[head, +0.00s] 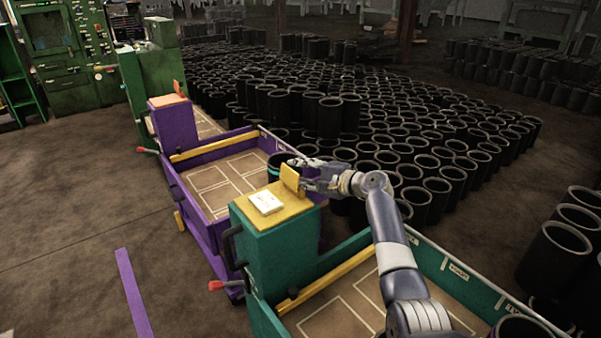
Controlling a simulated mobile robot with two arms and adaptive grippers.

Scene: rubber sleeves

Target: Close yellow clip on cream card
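The cream card (266,201) lies flat on the yellow top (262,218) of a teal box-shaped stand. A yellow upright plate (290,177), which looks like the clip, stands raised at the back right of that top, tilted up and apart from the card. My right gripper (297,164) is at the plate's upper right edge, its fingers close behind or touching it. Contact cannot be told. The fingers are small and partly hidden by the plate, so their opening is unclear. My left gripper is not in view.
A teal cart (436,262) with a tan bed joins the stand at lower right. A purple cart (180,201) stands behind it at left. Many black rubber sleeves (330,117) fill the floor behind and to the right. Open floor lies at left.

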